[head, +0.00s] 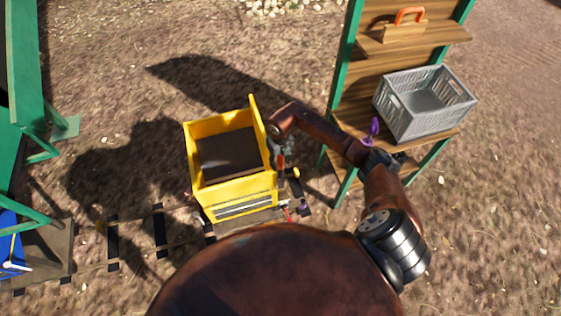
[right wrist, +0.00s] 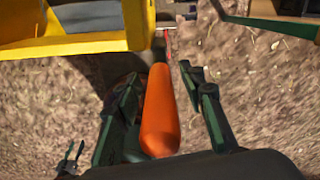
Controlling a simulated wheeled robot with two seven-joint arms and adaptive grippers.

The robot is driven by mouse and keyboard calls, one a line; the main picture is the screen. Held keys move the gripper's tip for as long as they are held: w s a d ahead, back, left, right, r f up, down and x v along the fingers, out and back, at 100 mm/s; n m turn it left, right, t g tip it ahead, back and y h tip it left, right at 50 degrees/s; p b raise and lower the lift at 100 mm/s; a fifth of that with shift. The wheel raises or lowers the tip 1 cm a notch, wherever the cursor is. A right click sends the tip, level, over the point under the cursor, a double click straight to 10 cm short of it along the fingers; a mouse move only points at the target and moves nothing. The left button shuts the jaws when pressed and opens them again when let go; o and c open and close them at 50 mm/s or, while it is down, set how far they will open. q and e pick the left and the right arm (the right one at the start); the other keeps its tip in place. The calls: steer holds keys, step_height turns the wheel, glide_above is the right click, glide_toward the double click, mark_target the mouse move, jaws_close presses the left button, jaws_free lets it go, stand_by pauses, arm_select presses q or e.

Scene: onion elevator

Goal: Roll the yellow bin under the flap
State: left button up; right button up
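The yellow bin (head: 226,193) is an open-topped box with a dark interior, standing at the right part of a rail track in the head view. Its yellow edge shows at the top left of the right wrist view (right wrist: 75,43). My right gripper (head: 283,150) is beside the bin's right side. In the wrist view its dark fingers (right wrist: 163,80) are apart, on either side of an orange handle (right wrist: 160,115); a gap shows on the right. The green structure (head: 22,75) stands at the left; I cannot tell which part is the flap. My left gripper is out of view.
The rail track (head: 160,230) runs left from the bin toward the green structure and a blue object (head: 10,245). A wooden shelf (head: 385,62) with green posts stands right, holding a grey crate (head: 400,122). The track left of the bin looks clear.

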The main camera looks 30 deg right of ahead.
jaws_close()
stand_by(0.4)
stand_by(0.4)
